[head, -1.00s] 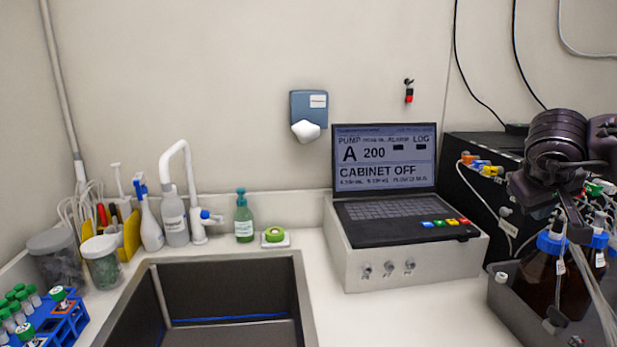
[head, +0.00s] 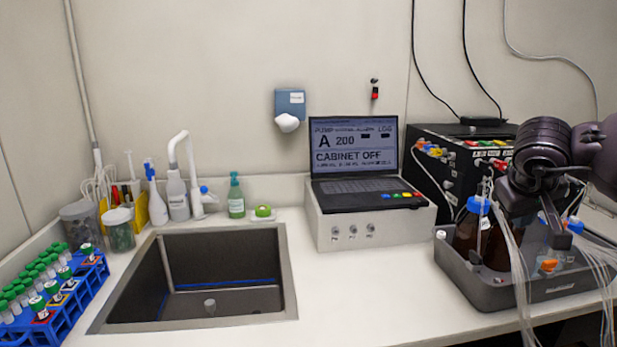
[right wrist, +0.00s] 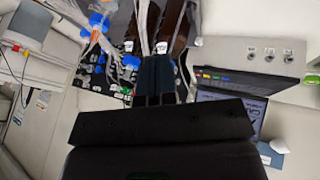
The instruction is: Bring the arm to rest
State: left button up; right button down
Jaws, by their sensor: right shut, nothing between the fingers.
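My right arm comes in from the right in the head view, dark and purplish. Its gripper (head: 556,228) points down over the grey tray (head: 512,294) of brown bottles. In the right wrist view the two dark fingers (right wrist: 156,62) are together with nothing between them. Brown bottles (right wrist: 172,25) with white labels show just beyond the fingertips. I cannot tell whether the fingers touch a bottle or tube. My left gripper is in neither view.
Blue-capped bottles (head: 475,222) and loose clear tubes (head: 520,270) crowd around the right gripper. A black pump box (head: 440,180) stands behind. A laptop (head: 358,165) sits on a white box (head: 340,234). A sink (head: 205,270) and blue tube rack (head: 75,308) lie left.

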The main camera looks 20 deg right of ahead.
jog(key=w+a+f+m+g+y, duration=0.1)
jog(key=w+a+f+m+y, duration=0.1)
jog(key=a+f+y, duration=0.45)
jog(key=s+a+f+m+t+y, duration=0.2)
jog(key=a+f+m+y, duration=0.5)
jog(key=a+m, duration=0.4)
jog(key=s+a+f+m+t+y, duration=0.2)
jog(key=a+f+m+t+y, duration=0.1)
jog(key=a+f+m+y, duration=0.65)
jog(key=s+d+f+m+t+h, duration=0.2)
jog(key=f+m+t+h, duration=0.4)
jog(key=m, duration=0.9)
jog(key=s+d+f+m+t+h, duration=0.1)
jog(key=d+f+m+t+h, duration=0.2)
jog(key=m+h, duration=0.85)
jog(key=s+f+m+g, duration=0.5)
jog(key=s+f+m, duration=0.6)
jog(key=m, duration=0.8)
notch_tip(320, 180, down, 2)
jog(key=shift+a+g, duration=0.3)
jog(key=shift+g, duration=0.1)
jog(key=shift+h, duration=0.25)
